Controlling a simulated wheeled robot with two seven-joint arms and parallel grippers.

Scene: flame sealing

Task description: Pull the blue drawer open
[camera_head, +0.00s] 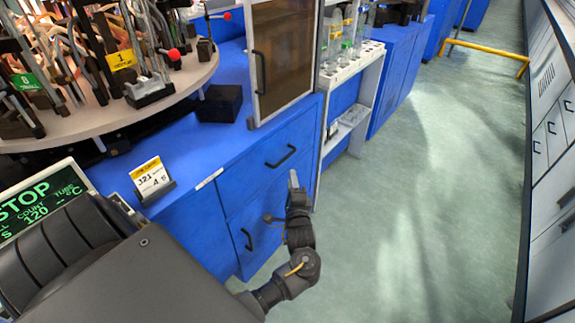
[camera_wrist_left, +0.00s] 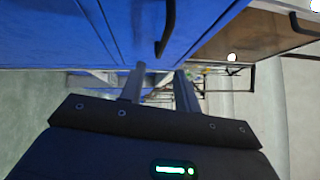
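The blue drawer (camera_head: 262,172) is the upper front in the blue cabinet, and it looks flush with the cabinet. My left gripper (camera_head: 292,182) is in front of the cabinet, right of and a little below the handle in the picture. In the left wrist view its two grey fingers (camera_wrist_left: 160,72) are apart with nothing between them. A dark handle (camera_wrist_left: 165,30) on a blue front shows just beyond the fingertips, apart from them. My right gripper is not in view.
A second handle (camera_head: 247,240) is on the blue front below. A brown-panelled door (camera_head: 283,55) stands on the counter above the drawer. A white rack (camera_head: 350,95) with bottles is to the right.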

